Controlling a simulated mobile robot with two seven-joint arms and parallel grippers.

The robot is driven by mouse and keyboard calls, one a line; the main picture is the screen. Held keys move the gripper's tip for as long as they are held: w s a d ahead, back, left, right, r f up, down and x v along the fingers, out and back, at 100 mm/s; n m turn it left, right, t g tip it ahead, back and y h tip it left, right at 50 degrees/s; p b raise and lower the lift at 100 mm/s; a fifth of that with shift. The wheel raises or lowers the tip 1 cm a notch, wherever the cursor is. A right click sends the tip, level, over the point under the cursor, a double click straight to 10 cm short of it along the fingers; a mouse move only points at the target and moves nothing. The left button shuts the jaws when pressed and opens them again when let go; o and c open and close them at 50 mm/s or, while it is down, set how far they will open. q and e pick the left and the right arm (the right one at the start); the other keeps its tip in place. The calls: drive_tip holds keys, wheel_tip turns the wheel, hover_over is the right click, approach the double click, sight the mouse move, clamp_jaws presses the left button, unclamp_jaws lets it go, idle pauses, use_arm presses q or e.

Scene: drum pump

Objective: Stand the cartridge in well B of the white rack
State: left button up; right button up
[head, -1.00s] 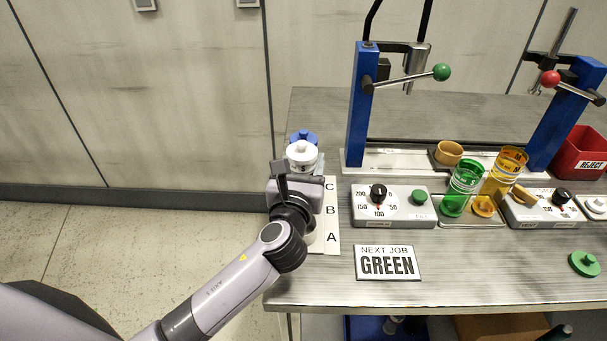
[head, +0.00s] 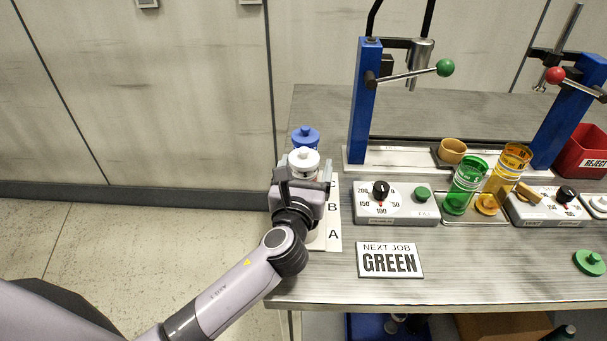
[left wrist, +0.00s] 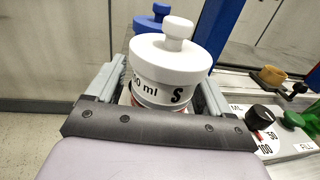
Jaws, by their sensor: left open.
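A white rack strip (head: 333,232) near the table's left edge bears the letters B and A, with C mostly covered by my gripper. A white-capped container (head: 304,162) with a knob on top stands upright by the strip's far end. In the left wrist view the container (left wrist: 165,75) shows "ml" and "S" in black. My left gripper (head: 302,180) is open, with one finger on each side of the container. The container's base and the wells are hidden, so I cannot tell which well it is at. My right gripper is not in view.
A blue-capped container (head: 305,137) stands just behind. To the right are a grey dial box (head: 395,205), a blue press post (head: 363,105), a green cylinder (head: 464,188) and an amber cylinder (head: 507,172). A "NEXT JOB GREEN" sign (head: 390,260) lies in front.

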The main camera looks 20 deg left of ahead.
use_arm(q)
drive_tip(key=s, duration=0.4)
drive_tip(key=s+d, duration=0.1)
drive_tip(key=s, duration=0.7)
drive_tip(key=shift+d+r, duration=0.2)
drive_tip(key=shift+d, duration=0.2)
